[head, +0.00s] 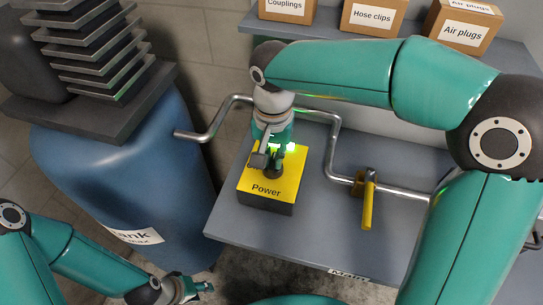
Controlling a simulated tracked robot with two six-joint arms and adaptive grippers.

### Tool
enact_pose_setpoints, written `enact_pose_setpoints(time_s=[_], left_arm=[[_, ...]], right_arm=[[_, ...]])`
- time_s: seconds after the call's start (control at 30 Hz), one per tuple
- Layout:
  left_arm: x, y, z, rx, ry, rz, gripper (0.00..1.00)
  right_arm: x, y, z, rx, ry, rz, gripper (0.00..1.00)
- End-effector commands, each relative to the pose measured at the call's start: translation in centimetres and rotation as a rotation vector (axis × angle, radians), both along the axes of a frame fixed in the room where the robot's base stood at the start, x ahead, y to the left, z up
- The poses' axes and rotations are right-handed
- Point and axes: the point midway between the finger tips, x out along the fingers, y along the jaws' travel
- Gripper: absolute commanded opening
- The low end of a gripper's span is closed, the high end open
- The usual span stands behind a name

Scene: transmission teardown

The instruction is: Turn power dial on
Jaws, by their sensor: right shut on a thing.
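The power box (268,189) is yellow on top, dark at its base, and labelled "Power". It sits on the grey bench at the centre of the head view. My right gripper (268,160) points down over the middle of its top and is shut on the power dial (271,172), which is mostly hidden by the fingers. A bright green glow shows beside the gripper at the back of the box. My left gripper (195,289) is low at the bottom left, away from the box, and its jaw opening cannot be made out.
A blue tank (120,185) stands on the left. A metal pipe (334,150) with a yellow-handled valve (368,203) runs over the grey bench (310,235). Labelled boxes, including "Hose clips" (373,17), stand on the back shelf.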

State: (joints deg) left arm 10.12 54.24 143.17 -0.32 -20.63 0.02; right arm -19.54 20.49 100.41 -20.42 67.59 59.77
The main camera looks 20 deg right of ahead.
Motion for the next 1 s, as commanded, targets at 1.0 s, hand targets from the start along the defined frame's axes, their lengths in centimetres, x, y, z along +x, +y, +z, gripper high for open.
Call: enact_pose_setpoints(time_s=[1.0], left_arm=[[0.0,0.0,-0.14,0.0,0.0,0.0,0.4]], right_arm=[[0.19,0.01,0.17,0.002,-0.008,-0.071,0.38]])
